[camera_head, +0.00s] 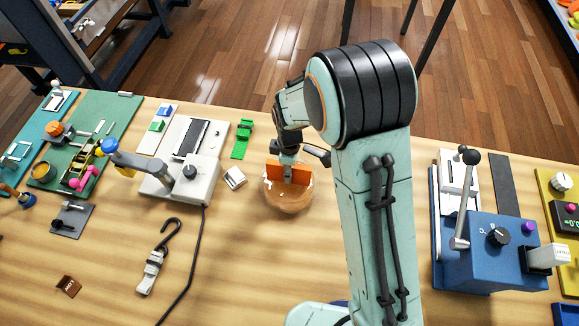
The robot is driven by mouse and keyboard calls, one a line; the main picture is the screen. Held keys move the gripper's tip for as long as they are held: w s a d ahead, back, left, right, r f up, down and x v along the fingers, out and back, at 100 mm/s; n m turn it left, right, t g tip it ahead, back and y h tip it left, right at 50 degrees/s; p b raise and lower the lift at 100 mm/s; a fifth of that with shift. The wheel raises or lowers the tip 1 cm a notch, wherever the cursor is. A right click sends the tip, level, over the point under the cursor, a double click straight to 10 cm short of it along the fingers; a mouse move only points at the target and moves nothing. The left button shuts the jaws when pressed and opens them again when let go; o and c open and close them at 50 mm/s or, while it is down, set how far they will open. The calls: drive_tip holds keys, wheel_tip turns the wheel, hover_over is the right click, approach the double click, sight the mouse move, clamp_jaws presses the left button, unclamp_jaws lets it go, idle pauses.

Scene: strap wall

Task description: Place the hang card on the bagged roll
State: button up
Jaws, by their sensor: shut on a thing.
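The bagged roll (287,201) is a round tan-brown thing with a glossy, clear-looking wrap, on the wooden table near the middle of the view. An orange card (273,172), which looks like the hang card, stands upright at the top of the roll. My gripper (289,176) points down over the roll and is shut on the card, with orange showing on both sides of the fingers. I cannot tell whether the card touches the roll. The fingertips are small here and partly merge with the card.
A small white block (234,178) and a grey-white machine (187,170) stand left of the roll. A green part (242,138) lies behind. A blue machine (490,250) stands right. The table in front of the roll is clear.

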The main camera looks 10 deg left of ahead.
drive_tip(key=shift+f, duration=0.1)
drive_tip(key=o, duration=0.7)
drive_tip(key=shift+o, duration=0.2)
wheel_tip(320, 180, up, 12)
drive_tip(key=shift+r, duration=0.1)
drive_tip(key=shift+d+r, duration=0.25)
drive_tip(key=s+d+r+m, duration=0.2)
drive_tip(key=s+d+m, duration=0.5)
drive_tip(key=s+m, duration=0.1)
drive_tip(key=s+d+r+m, duration=0.3)
drive_tip(key=s+d+m, duration=0.5)
drive_tip(key=s, duration=0.3)
drive_tip(key=shift+s+m+y, duration=0.2)
drive_tip(key=shift+m+y, duration=0.2)
